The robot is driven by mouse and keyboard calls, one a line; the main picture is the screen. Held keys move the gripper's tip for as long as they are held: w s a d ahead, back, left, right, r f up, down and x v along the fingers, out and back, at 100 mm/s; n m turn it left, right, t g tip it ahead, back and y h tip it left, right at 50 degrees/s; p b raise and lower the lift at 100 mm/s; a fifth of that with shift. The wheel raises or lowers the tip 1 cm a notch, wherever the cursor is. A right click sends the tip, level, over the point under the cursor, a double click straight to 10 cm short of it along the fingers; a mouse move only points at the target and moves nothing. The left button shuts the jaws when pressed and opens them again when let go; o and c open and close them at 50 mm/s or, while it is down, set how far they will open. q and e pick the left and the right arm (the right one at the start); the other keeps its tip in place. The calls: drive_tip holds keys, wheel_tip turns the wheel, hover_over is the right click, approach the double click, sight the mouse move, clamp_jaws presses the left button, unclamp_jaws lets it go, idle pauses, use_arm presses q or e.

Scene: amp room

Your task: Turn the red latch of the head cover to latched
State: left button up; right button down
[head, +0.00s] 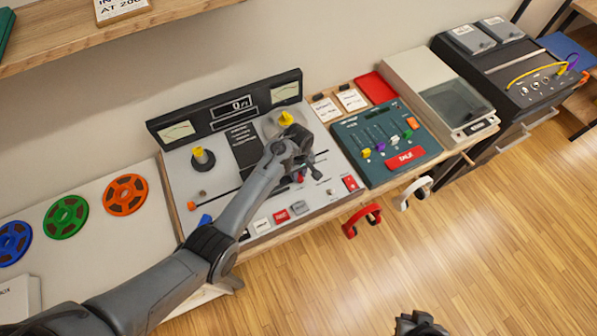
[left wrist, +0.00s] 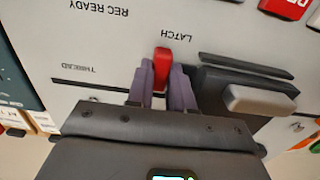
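The red latch (left wrist: 162,66) stands on the pale deck panel beside the printed word LATCH in the left wrist view. The two purple fingers of my left gripper (left wrist: 164,88) lie on either side of it and appear closed against it. The black head cover (left wrist: 215,88) with its grey handle (left wrist: 258,100) is just right of the fingers, partly hidden by the gripper. In the head view my left gripper (head: 303,168) is over the tape deck (head: 225,170), and the latch is mostly hidden.
Yellow-topped posts (head: 202,158) stand on the deck. A teal mixer (head: 385,142) is to its right. Red headphones (head: 362,220) and white headphones (head: 413,192) hang at the front edge. Coloured reels (head: 66,216) lie at left. A dark part of my right arm shows at the bottom.

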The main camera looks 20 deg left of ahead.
use_arm(q)
clamp_jaws()
